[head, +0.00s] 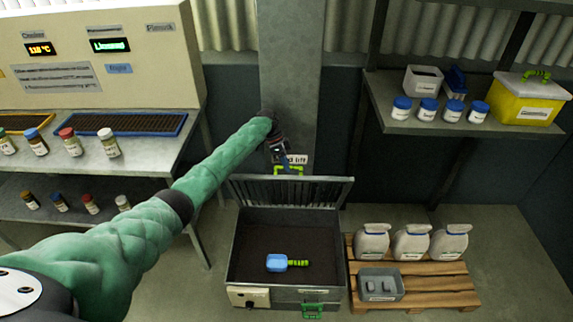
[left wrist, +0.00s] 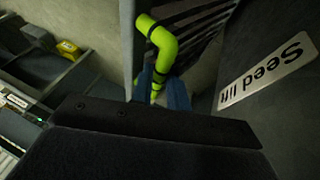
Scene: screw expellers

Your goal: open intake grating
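The intake bin (head: 234,255) is a grey metal box on the floor with a dark interior. Its slatted grating (head: 325,192) stands raised, nearly upright, along the bin's back edge. The green grating handle (head: 289,170) is at its top; the handle also shows in the left wrist view (left wrist: 163,45). My left gripper (head: 286,162) is at this handle, its blue fingertips (left wrist: 160,92) on both sides of the green bar and seemingly shut on it. The palm hides part of the contact. My right gripper is not in view.
A blue scoop (head: 277,263) with a green handle lies in the bin. White sacks (head: 411,243) and a grey tray (head: 379,284) stand on a pallet at right. A grey column with a seed lift sign (head: 297,159) rises behind the grating. A bench (head: 150,155) stands left.

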